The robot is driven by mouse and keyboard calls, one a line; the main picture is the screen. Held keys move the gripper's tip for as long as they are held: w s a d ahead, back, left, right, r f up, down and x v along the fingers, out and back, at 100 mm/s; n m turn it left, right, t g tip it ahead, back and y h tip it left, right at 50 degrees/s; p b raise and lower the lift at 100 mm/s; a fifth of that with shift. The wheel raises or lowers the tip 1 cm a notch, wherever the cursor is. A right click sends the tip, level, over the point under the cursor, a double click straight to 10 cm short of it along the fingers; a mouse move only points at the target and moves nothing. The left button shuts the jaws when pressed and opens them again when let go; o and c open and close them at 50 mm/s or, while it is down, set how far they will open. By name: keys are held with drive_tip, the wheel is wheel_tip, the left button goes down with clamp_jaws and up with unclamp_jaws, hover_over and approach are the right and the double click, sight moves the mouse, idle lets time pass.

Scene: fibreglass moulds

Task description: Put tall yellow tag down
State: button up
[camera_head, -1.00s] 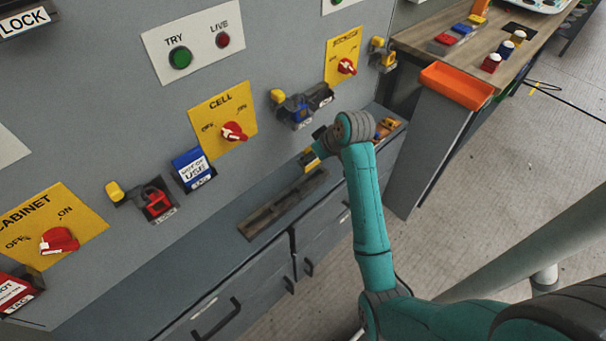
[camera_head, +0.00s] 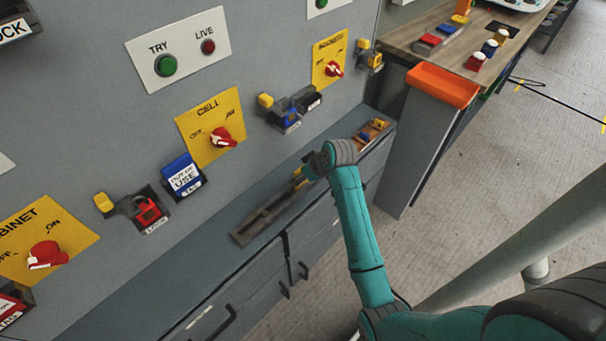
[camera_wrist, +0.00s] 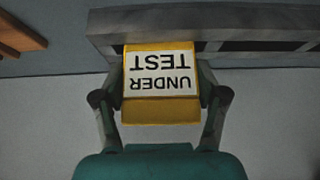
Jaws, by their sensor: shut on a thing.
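The tall yellow tag (camera_wrist: 161,84) is between my gripper's two fingers in the wrist view. Its white label reads UNDER TEST, upside down in that view. My gripper (camera_wrist: 160,95) is shut on the tag. In the head view my gripper (camera_head: 304,175) is low over the cabinet ledge, at the right end of a long dark slotted rack (camera_head: 258,222). A little yellow shows there beside the gripper. In the wrist view the tag's far end overlaps the edge of the rack (camera_wrist: 245,18). I cannot tell whether it touches the rack or the ledge.
A wooden tray (camera_head: 372,132) with small coloured pieces lies right of my gripper. The panel holds a blue USE tag (camera_head: 184,176), a red lock (camera_head: 148,212) and a red CELL switch (camera_head: 221,138). An orange-topped grey bin (camera_head: 440,88) stands at the right.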

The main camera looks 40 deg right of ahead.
drive_tip(key=o, duration=0.9)
drive_tip(key=shift+f, duration=0.1)
drive_tip(key=shift+o, duration=0.2)
